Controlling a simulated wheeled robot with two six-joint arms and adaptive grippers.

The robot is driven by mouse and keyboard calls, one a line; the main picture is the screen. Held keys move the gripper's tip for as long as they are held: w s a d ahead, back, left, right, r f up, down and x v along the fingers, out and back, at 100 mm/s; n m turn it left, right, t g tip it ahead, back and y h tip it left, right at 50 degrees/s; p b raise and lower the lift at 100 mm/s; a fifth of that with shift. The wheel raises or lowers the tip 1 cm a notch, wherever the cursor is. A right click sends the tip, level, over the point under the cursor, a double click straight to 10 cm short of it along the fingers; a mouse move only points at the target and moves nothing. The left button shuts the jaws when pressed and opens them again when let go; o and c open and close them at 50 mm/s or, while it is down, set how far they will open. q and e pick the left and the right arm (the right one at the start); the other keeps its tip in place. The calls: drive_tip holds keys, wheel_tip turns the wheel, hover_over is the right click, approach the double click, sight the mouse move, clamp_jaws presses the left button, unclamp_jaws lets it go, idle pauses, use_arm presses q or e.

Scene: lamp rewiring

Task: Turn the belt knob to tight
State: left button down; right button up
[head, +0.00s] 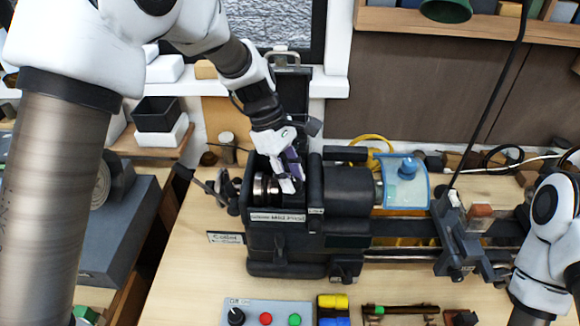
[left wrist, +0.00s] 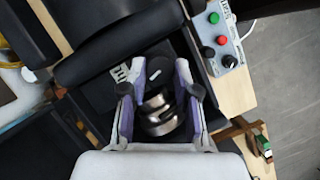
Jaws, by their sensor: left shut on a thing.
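The black lathe (head: 275,240) stands on the wooden bench, with the top of its headstock open. My left gripper (head: 290,172) reaches down into that opening from above. In the left wrist view, a dark round knob with a white mark (left wrist: 154,73) sits between the fingertips of my left gripper (left wrist: 160,66), which is shut on it. Stepped metal pulleys (left wrist: 158,112) show just below the knob; they also show in the head view (head: 263,188). The knob is hidden by the fingers in the head view. My right arm is at the right edge, its gripper out of frame.
A control box with a black knob, red and green buttons (head: 266,317) lies at the bench front. A raised lid (head: 288,80) stands behind the headstock. A blue clear guard (head: 407,182) covers the chuck area.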

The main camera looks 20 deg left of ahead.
use_arm(q)
drive_tip(key=shift+f+m+g, duration=0.2)
drive_tip(key=shift+m+g, duration=0.4)
drive_tip(key=shift+m, duration=0.9)
drive_tip(key=c, duration=0.9)
unclamp_jaws()
drive_tip(key=shift+d+r, duration=0.1)
drive_tip(key=shift+o, duration=0.2)
drive_tip(key=shift+r, duration=0.1)
drive_tip(key=v, duration=1.1)
drive_tip(key=shift+w+r, duration=0.25)
drive_tip(key=shift+r, duration=0.2)
drive_tip(key=shift+d, duration=0.1)
